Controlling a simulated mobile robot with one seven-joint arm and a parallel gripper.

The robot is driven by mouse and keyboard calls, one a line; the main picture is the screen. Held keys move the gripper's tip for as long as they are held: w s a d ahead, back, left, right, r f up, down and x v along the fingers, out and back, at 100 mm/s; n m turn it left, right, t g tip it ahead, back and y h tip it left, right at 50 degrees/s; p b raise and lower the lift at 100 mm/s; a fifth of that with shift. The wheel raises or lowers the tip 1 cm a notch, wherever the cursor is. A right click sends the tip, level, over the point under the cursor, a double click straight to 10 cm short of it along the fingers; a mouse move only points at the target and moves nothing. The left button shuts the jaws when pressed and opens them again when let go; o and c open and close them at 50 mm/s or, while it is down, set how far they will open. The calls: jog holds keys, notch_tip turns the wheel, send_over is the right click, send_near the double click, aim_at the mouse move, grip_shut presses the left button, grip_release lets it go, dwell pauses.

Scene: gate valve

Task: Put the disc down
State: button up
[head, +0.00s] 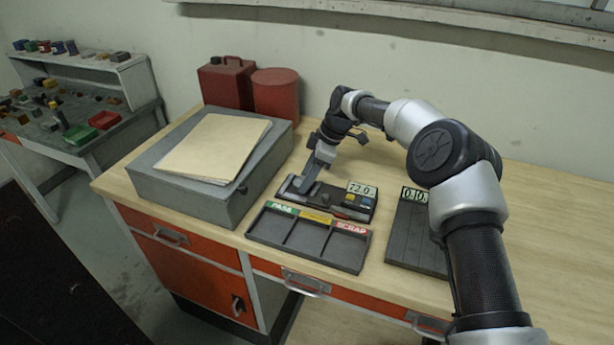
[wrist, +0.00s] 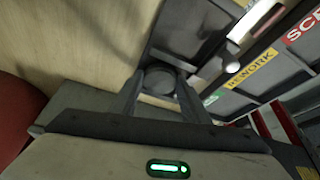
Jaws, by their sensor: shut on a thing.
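My gripper (wrist: 160,92) is shut on a dark round disc (wrist: 159,78), which sits between the two fingertips in the wrist view. The disc is at or just above the grey plate of a tester; I cannot tell whether it touches. In the head view my gripper (head: 302,186) points down at the left end of the tester (head: 325,203), and the disc cannot be made out there. The tester's display (head: 361,191) seems to read 72.0. A dark sorting tray (head: 308,240) with compartments labelled PASS, REWORK and SCRAP lies in front of the tester.
A grey box (head: 182,199) with a folder (head: 213,147) on it stands at left. A red can (head: 226,84) and red cylinder (head: 276,96) stand behind. A dark flat device (head: 414,240) with a 0.0 display lies right of the tray. The bench's right side is clear.

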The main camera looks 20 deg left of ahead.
jog(key=shift+f, duration=0.15)
jog(key=o, duration=1.2)
